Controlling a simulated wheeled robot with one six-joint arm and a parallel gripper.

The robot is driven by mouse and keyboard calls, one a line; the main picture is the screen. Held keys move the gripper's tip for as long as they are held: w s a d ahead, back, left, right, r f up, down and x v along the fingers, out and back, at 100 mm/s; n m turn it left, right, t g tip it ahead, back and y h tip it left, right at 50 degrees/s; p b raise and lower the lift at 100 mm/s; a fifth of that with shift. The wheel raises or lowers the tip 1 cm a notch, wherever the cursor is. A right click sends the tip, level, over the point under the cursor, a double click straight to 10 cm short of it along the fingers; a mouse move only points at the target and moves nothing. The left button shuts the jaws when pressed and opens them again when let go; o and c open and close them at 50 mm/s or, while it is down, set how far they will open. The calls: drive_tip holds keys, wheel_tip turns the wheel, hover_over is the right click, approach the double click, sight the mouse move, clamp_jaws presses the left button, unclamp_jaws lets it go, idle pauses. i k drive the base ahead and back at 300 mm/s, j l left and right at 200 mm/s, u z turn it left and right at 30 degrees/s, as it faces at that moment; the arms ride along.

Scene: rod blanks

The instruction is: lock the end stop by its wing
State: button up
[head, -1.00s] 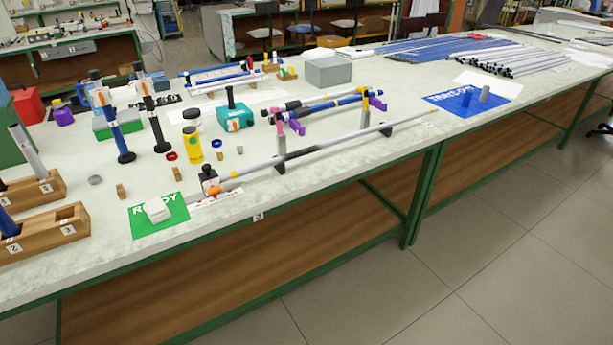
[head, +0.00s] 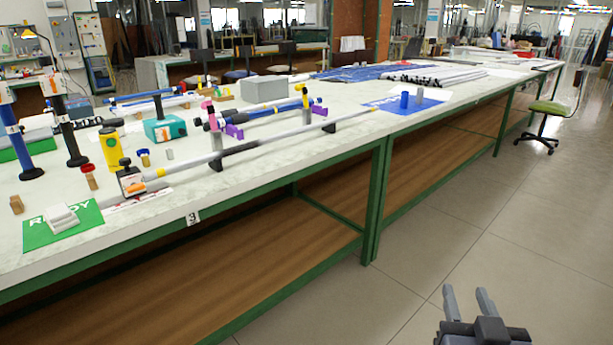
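The end stop (head: 130,181) is a small black block with a dark knob on top, at the near edge of the bench. Its orange wing (head: 137,187) shows on the front side; its exact angle is too small to tell. A long grey rod (head: 265,143) with a yellow band runs from beside the stop to the right, lying on dark rests. My gripper (head: 467,293) is at the bottom right, over the floor and well away from the bench. Its two grey fingers are apart with nothing between them.
A green READY mat (head: 40,238) with a white block (head: 61,219) lies left of the stop. A yellow bottle (head: 110,149), a teal box (head: 165,130) and purple-clamped rods stand behind. A blue mat (head: 385,105) with cylinders is farther right. The floor between gripper and bench is clear.

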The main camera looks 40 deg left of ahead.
sight(134, 186)
drive_tip(key=u, duration=0.4)
drive_tip(key=j+u, duration=0.1)
drive_tip(key=u, duration=0.3)
drive_tip(key=i+u, duration=0.1)
drive_tip(key=u, duration=0.3)
drive_tip(key=j+u, duration=0.1)
drive_tip(key=u, duration=0.3)
drive_tip(key=i+j, duration=0.2)
drive_tip(key=i, duration=0.15)
drive_tip(key=i+j+u, duration=0.1)
drive_tip(key=i, duration=0.3)
drive_tip(key=i+j, duration=0.3)
drive_tip(key=i+u, duration=0.05)
drive_tip(key=i, duration=0.05)
